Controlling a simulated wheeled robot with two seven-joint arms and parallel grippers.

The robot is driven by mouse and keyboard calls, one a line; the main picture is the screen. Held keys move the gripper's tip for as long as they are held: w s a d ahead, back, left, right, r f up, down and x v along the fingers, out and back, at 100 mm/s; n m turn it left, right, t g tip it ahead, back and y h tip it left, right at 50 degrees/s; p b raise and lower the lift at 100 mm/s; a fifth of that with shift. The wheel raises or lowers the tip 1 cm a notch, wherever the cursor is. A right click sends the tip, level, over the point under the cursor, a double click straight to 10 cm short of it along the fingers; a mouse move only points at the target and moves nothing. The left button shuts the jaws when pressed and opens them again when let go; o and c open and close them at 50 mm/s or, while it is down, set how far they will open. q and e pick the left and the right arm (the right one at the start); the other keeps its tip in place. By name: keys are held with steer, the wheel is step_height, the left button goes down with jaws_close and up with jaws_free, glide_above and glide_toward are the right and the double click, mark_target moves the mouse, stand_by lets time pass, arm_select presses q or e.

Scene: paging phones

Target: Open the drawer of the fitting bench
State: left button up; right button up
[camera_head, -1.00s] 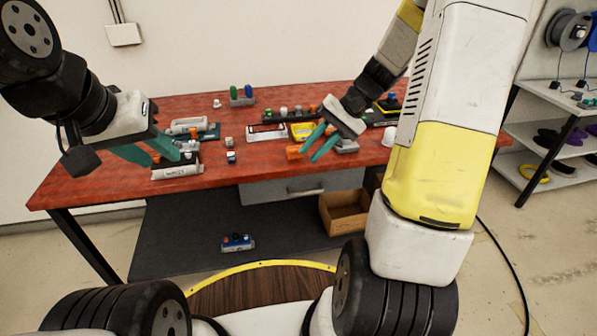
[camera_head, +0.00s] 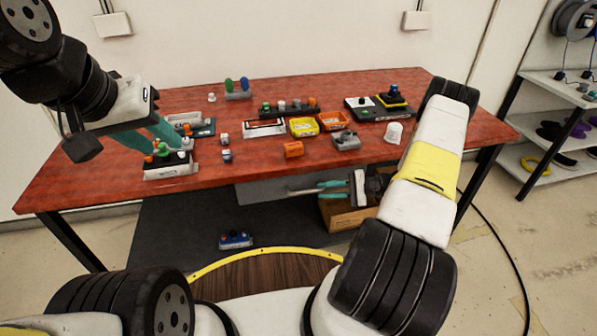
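The fitting bench (camera_head: 420,120) has a red top. Its grey drawer (camera_head: 262,192) hangs under the front edge and looks closed, its right part hidden by my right gripper. My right gripper (camera_head: 305,189) is below the bench's front edge, its teal fingers pointing left across the drawer front at the handle. The handle is mostly covered, so I cannot tell whether the fingers are around it or shut. My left gripper (camera_head: 172,146) is above the left side of the bench top, its teal fingers apart, over a white device (camera_head: 172,172) with coloured knobs.
Several small devices and a yellow box (camera_head: 303,127) stand on the bench top. A cardboard box (camera_head: 350,216) is under the bench, behind my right arm. A blue device (camera_head: 235,240) lies on the dark lower shelf (camera_head: 180,235). A shelf rack (camera_head: 560,165) stands at right.

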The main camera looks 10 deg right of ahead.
mark_target(312, 191)
steer(key=x, duration=0.6)
steer(key=shift+a, duration=0.3)
jaws_close()
stand_by(1.1)
